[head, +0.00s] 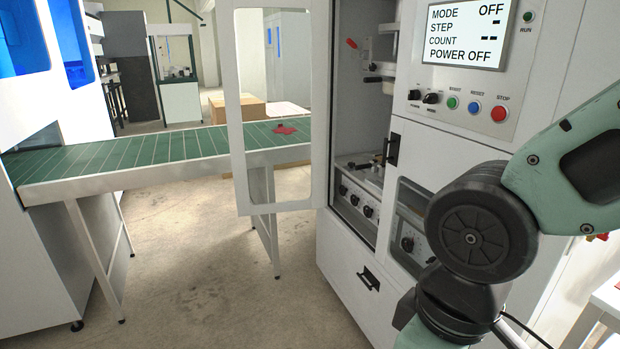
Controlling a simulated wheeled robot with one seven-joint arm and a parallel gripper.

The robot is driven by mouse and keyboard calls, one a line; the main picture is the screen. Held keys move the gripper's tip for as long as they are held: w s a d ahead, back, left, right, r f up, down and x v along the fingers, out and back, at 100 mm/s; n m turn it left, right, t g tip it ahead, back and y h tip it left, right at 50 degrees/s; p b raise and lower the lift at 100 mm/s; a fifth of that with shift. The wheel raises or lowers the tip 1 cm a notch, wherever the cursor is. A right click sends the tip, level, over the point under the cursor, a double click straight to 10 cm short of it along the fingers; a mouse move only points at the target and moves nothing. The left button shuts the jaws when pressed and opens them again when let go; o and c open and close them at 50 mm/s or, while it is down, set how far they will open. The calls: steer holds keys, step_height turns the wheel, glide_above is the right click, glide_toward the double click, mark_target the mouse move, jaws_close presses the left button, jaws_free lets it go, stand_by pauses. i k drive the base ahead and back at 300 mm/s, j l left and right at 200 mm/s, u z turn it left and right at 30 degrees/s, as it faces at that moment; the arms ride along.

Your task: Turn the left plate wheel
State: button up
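The white box former machine (355,285) stands at the centre right with its windowed door (242,150) swung open to the left. Inside the open bay, a row of small black knobs (368,211) sits on a pale front panel. A dark dial (407,243) shows behind a second opening to the right, partly covered by my arm. I cannot tell for sure which of these is the left plate wheel. My arm fills the right side of the view; my gripper is out of view.
The display (467,32) reads MODE OFF and POWER OFF. Below it are black selectors and green, blue and red buttons (498,114). A green conveyor (150,155) with a red item (285,130) runs behind the door at left. The floor (195,250) before the machine is clear.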

mark_target(342, 191)
steer(key=i+j+z, duration=0.35)
steer(key=i+j, duration=0.55)
steer(key=j+z, duration=0.1)
steer(key=z, duration=2.9)
steer(key=u, duration=3)
steer(key=i+j+z, duration=0.2)
steer(key=i+j, duration=1.05)
steer(key=i, duration=0.15)
